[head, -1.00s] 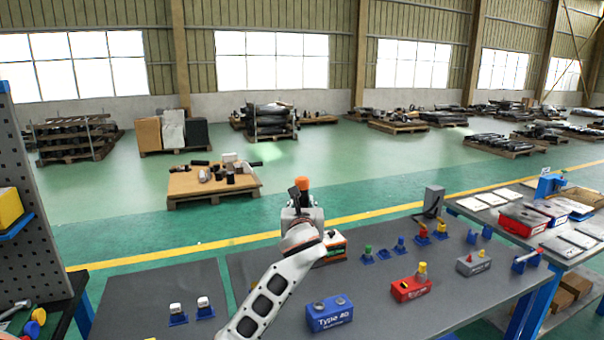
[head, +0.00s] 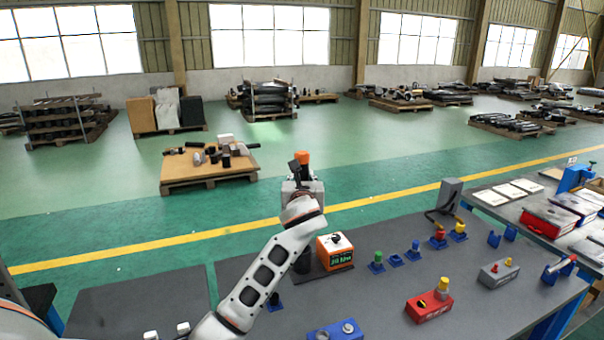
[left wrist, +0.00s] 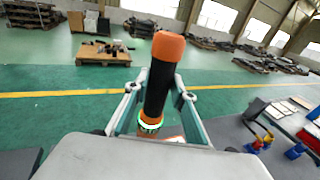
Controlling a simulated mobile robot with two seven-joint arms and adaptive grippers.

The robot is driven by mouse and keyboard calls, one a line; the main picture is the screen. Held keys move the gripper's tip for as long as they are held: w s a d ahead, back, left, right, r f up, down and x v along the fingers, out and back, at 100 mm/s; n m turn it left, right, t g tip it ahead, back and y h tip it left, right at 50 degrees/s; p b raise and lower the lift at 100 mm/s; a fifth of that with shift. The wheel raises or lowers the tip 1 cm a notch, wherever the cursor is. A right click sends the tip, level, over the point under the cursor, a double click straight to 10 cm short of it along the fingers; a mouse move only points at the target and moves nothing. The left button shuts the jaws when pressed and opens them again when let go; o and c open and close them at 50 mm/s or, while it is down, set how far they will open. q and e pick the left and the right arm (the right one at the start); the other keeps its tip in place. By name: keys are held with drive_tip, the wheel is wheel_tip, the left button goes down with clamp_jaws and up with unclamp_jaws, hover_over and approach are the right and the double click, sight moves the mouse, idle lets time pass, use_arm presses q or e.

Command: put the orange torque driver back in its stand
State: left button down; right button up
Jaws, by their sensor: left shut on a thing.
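My left gripper (head: 301,180) is shut on the orange torque driver (head: 302,158) and holds it up above the far side of the bench. In the left wrist view the driver (left wrist: 160,78) stands nearly upright between the fingers of the gripper (left wrist: 152,103), with an orange cap, a black body and an orange lower part. On the bench, an empty-looking small blue stand (head: 395,261) sits between stands with green and blue pieces. I cannot tell which stand belongs to the driver. My right gripper is out of view.
An orange box with a lit display (head: 336,251) stands right of my arm, beside a dark cylinder (head: 302,262). Red (head: 428,307), grey (head: 497,274) and blue (head: 335,332) blocks stand toward the front right. The grey bench top (head: 385,290) is clear between them.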

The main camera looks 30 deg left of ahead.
use_arm(q)
drive_tip(key=shift+s+r, duration=0.1)
drive_tip(key=shift+r, duration=0.2)
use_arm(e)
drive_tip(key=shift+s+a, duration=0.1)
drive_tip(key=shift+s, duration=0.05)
use_arm(q)
drive_tip(key=shift+f+b, duration=0.3)
drive_tip(key=shift+f, duration=0.7)
wheel_tip(320, 180, down, 2)
drive_tip(key=shift+b, duration=0.3)
drive_tip(key=shift+f, duration=0.95)
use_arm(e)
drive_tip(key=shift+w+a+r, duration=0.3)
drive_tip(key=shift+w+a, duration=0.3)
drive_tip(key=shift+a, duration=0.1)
use_arm(q)
drive_tip(key=shift+p, duration=0.5)
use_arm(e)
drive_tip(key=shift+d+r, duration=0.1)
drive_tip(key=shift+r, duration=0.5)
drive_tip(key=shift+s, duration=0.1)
